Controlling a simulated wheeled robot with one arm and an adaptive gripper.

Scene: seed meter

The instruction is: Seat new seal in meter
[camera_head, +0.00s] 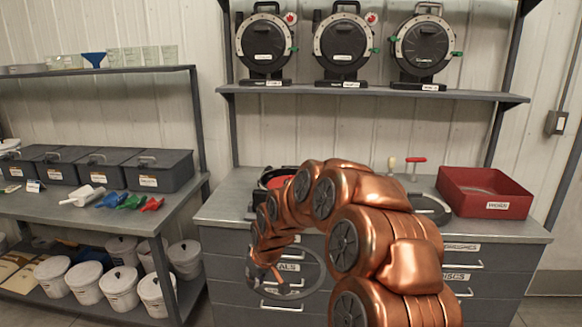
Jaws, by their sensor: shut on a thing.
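My gripper (268,281) is at the end of my copper arm, low in front of the bench drawers. It is shut on a thin grey ring, the seal (322,272), which hangs in front of the drawer fronts. An open meter (264,182), dark with a red inside, lies on the bench top behind my arm. My arm hides much of it. The gripper and the seal are in front of and below the meter, apart from it. A dark round disc (430,207), perhaps the meter's cover, lies on the bench to the right, partly hidden by my arm.
Two handled tools (415,161) stand behind my arm. Several closed meters (341,47) sit on the shelf above. A left-hand bench (76,204) holds dark boxes and coloured scoops.

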